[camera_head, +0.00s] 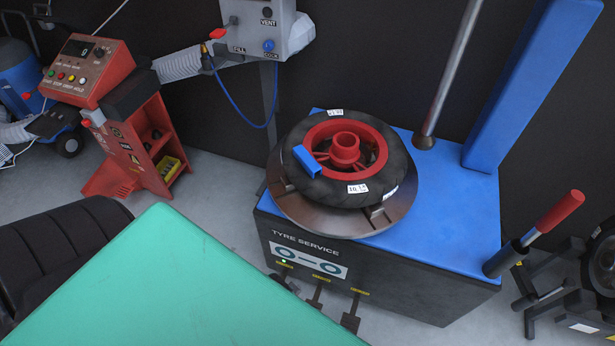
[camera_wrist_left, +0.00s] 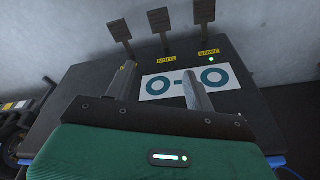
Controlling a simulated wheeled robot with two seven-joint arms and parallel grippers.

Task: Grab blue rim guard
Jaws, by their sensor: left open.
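The blue rim guard (camera_head: 307,161) is a small blue block on the left edge of the tyre (camera_head: 345,190), by the red rim (camera_head: 362,133). The tyre lies flat on the round turntable of the tyre machine. My left gripper (camera_wrist_left: 158,72) shows in the left wrist view, with its two fingers apart and nothing between them. It faces the machine's front panel with the two-ring sticker (camera_wrist_left: 186,84). The rim guard is not in that view. I cannot make out my left gripper's fingers in the head view. My right gripper is in neither view.
The blue machine top (camera_head: 450,215) carries a post (camera_head: 455,65) and a red-handled lever (camera_head: 555,215) at the right. Pedals (camera_head: 318,290) stick out at its front. A red control cabinet (camera_head: 130,140) stands at the left. A blue hose (camera_head: 240,112) hangs behind. Grey floor (camera_head: 220,190) lies clear between.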

